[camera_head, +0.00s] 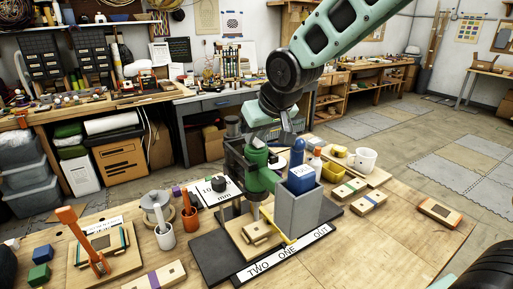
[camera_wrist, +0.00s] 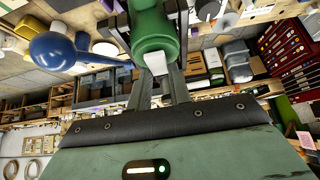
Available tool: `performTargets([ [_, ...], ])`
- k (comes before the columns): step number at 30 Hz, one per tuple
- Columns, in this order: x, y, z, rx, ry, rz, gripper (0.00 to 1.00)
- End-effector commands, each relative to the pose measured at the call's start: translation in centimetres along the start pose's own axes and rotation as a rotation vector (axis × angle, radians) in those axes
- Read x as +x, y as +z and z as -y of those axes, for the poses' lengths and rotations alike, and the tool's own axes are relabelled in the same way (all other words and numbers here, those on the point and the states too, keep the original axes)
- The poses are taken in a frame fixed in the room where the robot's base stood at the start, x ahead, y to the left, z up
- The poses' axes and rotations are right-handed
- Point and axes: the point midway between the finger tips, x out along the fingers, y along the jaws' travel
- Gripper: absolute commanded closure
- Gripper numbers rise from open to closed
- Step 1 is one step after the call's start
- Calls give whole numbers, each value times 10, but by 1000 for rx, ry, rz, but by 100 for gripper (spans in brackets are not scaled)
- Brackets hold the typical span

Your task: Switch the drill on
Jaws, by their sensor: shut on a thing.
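The green bench drill (camera_head: 262,180) stands in the middle of the table, on a dark base. My gripper (camera_head: 258,141) is at the top of the drill and is small and partly hidden there. In the wrist view the green drill housing (camera_wrist: 152,25) lies just beyond the fingertips. My gripper (camera_wrist: 164,76) is shut on a small white piece (camera_wrist: 157,62) at the end of that housing. I cannot tell if this is the switch or what position it is in. A blue ball-ended lever (camera_wrist: 58,47) shows to the left.
A grey bin (camera_head: 299,214) with a blue block stands right of the drill. White cups (camera_head: 366,159), a yellow tray (camera_head: 333,170) and wooden blocks (camera_head: 369,201) sit around. The table's right front is mostly clear.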

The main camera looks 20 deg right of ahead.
Motion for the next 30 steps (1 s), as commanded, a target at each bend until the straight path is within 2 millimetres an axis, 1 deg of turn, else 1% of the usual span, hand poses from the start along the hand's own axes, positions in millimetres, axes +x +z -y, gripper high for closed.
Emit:
performTargets([
  [1,5,4,0,0,0,-25,100],
  [12,0,4,0,0,-1,-145,100],
  [24,-3,3,0,1,-1,-155,100],
  [25,-3,3,0,1,-1,-155,75],
  [27,-3,3,0,1,-1,-154,58],
  [30,-3,3,0,0,-1,-153,58],
])
